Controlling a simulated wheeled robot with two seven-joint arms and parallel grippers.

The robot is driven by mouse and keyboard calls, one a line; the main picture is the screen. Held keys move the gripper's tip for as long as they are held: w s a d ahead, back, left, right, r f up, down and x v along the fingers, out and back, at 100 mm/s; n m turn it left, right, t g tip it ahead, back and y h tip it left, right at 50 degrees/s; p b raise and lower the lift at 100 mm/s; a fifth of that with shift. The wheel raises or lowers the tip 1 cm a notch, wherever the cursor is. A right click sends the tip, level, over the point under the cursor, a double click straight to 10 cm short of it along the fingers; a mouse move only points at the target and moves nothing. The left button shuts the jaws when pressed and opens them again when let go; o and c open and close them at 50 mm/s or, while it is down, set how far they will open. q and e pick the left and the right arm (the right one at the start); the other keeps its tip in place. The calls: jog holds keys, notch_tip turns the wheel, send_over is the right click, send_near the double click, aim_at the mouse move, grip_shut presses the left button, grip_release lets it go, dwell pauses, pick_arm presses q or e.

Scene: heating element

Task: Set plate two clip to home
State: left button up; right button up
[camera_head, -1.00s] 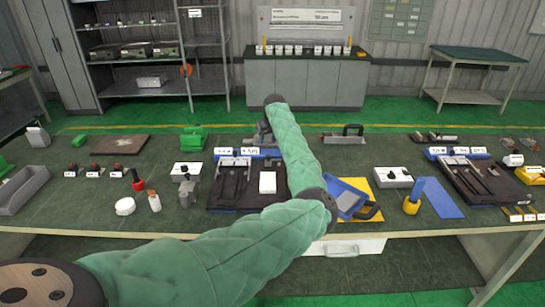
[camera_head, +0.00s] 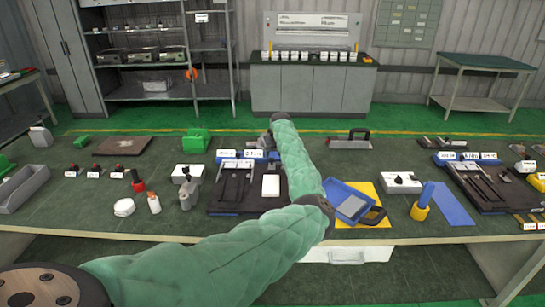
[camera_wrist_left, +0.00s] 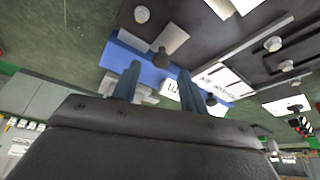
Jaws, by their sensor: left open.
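The left plate fixture (camera_head: 222,200), a dark board with metal bars, lies on the bench at the middle. A blue strip (camera_head: 268,154) with white labels runs along its far edge and also shows in the left wrist view (camera_wrist_left: 150,72). My left gripper (camera_head: 262,143) is at this far edge, partly hidden by its own arm. In the left wrist view my left gripper (camera_wrist_left: 158,80) is open, with its two fingers over the blue strip. A dark knob (camera_wrist_left: 160,58) shows between the fingers, and another (camera_wrist_left: 211,99) beside the right finger. I cannot tell which clip is plate two's. My right gripper is not in view.
A similar fixture (camera_head: 478,195) lies to the right. Small white and red items stand at the left. A green block (camera_head: 195,141) stands behind.

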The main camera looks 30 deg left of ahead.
aim_at(272, 159)
pick_arm(q)
jog(key=shift+p+x, duration=0.5)
jog(key=shift+x, duration=1.35)
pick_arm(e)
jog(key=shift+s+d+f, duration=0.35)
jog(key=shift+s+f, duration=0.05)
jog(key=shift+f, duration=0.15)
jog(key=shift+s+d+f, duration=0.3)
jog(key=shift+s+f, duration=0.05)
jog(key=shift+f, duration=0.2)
pick_arm(q)
grip_shut()
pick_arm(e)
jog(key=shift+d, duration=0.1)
